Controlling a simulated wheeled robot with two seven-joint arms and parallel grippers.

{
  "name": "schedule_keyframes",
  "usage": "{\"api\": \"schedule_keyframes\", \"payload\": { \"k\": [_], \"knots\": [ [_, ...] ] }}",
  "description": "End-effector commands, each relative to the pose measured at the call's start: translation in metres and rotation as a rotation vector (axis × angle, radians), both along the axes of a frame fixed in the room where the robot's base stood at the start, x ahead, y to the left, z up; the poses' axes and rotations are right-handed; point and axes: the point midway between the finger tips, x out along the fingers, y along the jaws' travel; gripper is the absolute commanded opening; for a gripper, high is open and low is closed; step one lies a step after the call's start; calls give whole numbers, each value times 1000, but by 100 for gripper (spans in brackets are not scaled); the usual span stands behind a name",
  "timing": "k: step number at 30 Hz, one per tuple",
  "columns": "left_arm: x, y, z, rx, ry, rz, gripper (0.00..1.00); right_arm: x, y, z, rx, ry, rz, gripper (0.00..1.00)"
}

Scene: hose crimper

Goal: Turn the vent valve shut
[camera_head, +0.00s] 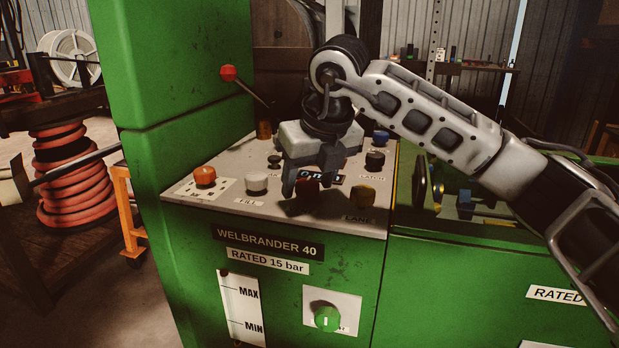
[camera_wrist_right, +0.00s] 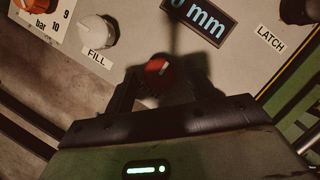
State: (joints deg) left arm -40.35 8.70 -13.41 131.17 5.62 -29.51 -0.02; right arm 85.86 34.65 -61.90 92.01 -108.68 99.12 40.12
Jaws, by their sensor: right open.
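In the right wrist view the red knob (camera_wrist_right: 158,70) lies between and just beyond the fingertips of my right gripper (camera_wrist_right: 160,84). In the head view my right gripper (camera_head: 308,178) points down over the panel, open and empty, close above that knob. I cannot see contact. My left gripper is not in view.
A red-tipped lever (camera_head: 229,73) rises behind. A green knob (camera_head: 327,318) is on the front.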

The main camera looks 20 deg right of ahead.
Motion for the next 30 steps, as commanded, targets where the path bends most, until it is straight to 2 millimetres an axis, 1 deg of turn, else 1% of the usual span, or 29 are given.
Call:
{"api": "schedule_keyframes", "payload": {
  "k": [2, 5, 6, 7, 14, 20, 26, 30],
  "knots": [
    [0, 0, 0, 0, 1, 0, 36, 0, 0, 0, 0, 0, 0, 55],
    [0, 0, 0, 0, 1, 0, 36, 0, 0, 0, 0, 0, 0, 30],
    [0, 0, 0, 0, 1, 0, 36, 0, 0, 0, 0, 0, 1, 19],
    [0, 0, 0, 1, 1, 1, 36, 0, 0, 0, 0, 0, 0, 11],
    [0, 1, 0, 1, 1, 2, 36, 0, 0, 1, 0, 0, 8, 11],
    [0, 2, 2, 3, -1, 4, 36, 0, -1, 1, 0, -1, 63, 11],
    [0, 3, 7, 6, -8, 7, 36, 0, -2, 2, 1, -1, 191, 11],
    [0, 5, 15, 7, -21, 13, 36, 1, -3, 2, 2, 0, 317, 11]
  ]
}}
